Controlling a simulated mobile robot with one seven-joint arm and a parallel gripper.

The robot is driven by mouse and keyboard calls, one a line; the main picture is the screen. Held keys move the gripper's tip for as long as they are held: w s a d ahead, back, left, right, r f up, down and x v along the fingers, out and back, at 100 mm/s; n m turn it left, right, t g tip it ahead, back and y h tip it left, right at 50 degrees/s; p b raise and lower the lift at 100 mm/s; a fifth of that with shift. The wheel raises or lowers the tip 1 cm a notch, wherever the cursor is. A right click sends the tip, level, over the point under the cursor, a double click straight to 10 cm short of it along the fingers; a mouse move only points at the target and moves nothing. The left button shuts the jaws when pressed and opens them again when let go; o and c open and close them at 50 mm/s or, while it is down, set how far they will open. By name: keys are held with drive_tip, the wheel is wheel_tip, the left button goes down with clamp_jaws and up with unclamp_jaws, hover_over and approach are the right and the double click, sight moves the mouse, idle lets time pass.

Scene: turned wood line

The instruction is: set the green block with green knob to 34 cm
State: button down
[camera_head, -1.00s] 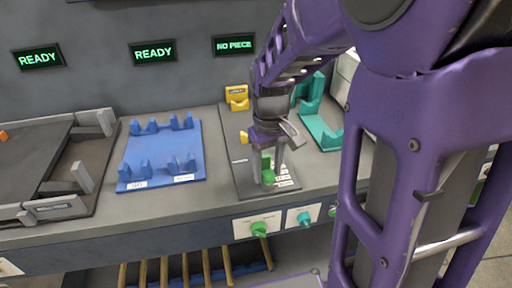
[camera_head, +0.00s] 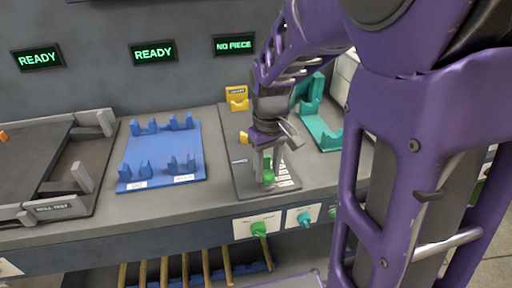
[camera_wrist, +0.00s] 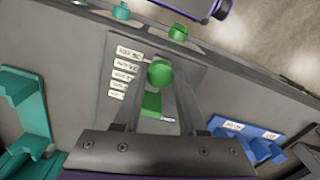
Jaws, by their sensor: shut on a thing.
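The green block (camera_wrist: 152,104) with its round green knob (camera_wrist: 160,73) sits on a dark plate with several white labels along one side. My gripper (camera_wrist: 162,76) is shut on the green knob, one finger on each side of it. In the head view my gripper (camera_head: 267,180) points down at the plate (camera_head: 244,176), and its fingers partly hide the green block (camera_head: 268,172). The labels (camera_wrist: 126,65) show beside the block in the wrist view, but their writing is too small to read.
A blue cradle (camera_head: 160,155) stands left of the plate, and a teal bracket (camera_head: 325,136) stands close on the right. A yellow holder (camera_head: 238,104) is behind. Green (camera_head: 259,229) and teal (camera_head: 304,219) knobs stick out of the bench front.

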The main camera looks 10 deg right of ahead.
drive_tip(key=shift+w, duration=0.15)
idle(0.4)
drive_tip(key=shift+w+p, duration=0.4)
drive_tip(key=shift+w, duration=0.55)
drive_tip(key=shift+c, duration=2.3)
unclamp_jaws()
wheel_tip(320, 180, up, 18)
drive_tip(key=p, duration=0.3)
drive_tip(key=shift+f, duration=0.25)
